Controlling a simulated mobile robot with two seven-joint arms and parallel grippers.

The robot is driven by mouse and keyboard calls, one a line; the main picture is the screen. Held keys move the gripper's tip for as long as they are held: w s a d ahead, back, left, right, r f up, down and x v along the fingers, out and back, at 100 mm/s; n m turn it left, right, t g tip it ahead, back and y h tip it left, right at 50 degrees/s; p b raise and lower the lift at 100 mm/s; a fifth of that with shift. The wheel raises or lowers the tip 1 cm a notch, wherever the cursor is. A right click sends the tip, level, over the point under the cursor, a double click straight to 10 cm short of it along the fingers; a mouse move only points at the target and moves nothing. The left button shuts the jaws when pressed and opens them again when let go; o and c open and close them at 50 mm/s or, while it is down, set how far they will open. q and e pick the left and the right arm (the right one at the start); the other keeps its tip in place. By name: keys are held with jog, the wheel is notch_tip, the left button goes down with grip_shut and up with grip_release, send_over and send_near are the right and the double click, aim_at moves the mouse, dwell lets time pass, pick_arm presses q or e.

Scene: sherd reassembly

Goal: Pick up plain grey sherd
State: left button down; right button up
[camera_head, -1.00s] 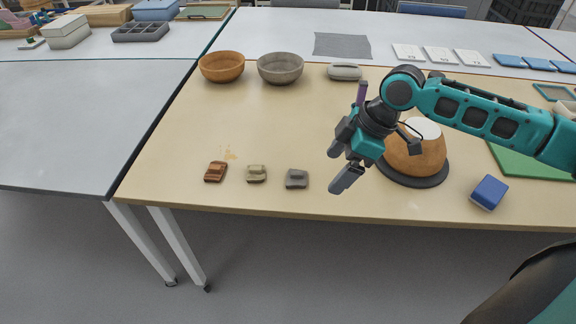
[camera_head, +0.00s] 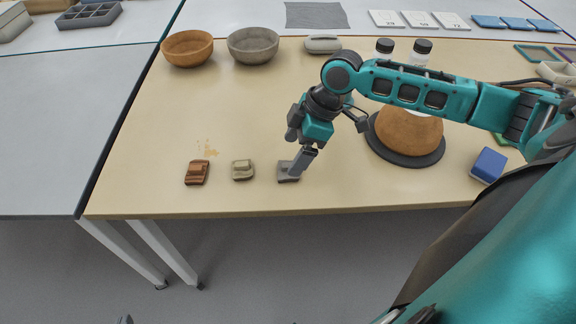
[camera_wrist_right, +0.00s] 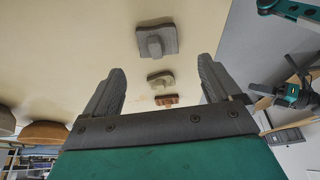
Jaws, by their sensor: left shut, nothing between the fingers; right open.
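The plain grey sherd (camera_head: 284,173) lies on the tan table near its front edge, rightmost of a row of three. It is partly covered by my right gripper (camera_head: 298,160) in the head view. In the right wrist view the grey sherd (camera_wrist_right: 157,41) lies beyond the tips of the open, empty fingers of my right gripper (camera_wrist_right: 162,88), in line with the gap between them. A tip of my left gripper (camera_head: 124,320) just shows at the bottom edge of the head view. My left arm also shows at the right of the wrist view.
A beige sherd (camera_head: 243,170) and a red-brown sherd (camera_head: 197,172) lie left of the grey one. A brown domed vessel (camera_head: 408,130) sits on a dark round base (camera_head: 405,158) to the right, near a blue block (camera_head: 488,165). Two bowls stand at the back left.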

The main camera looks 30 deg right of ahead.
aim_at(284, 166)
jog(key=b+x, duration=0.1)
jog(key=x, duration=0.4)
jog(key=shift+w+f, duration=0.1)
jog(key=shift+f, duration=0.05)
jog(key=c, duration=1.1)
jog(key=shift+r, duration=0.2)
jog(key=shift+c, duration=0.2)
